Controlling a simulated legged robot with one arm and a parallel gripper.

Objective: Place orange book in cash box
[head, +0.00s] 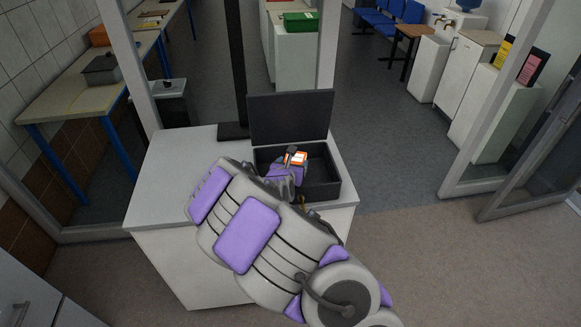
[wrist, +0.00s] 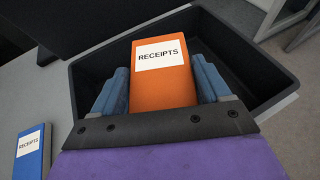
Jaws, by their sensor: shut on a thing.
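The orange book (wrist: 160,88) has a white label reading "RECEIPTS". My gripper (wrist: 166,85) is shut on it, with a blue-grey finger on each side of the book. The black cash box (head: 322,180) stands on the white counter with its lid (head: 290,117) open at the back. In the wrist view the box (wrist: 262,75) surrounds the book and fingers. In the head view the orange book (head: 296,157) is over the box opening. I cannot tell whether the book touches the box floor. My arm hides the front left of the box.
A blue "RECEIPTS" book (wrist: 32,152) lies on the counter left of the box in the wrist view. The white counter (head: 175,165) is clear on its left part.

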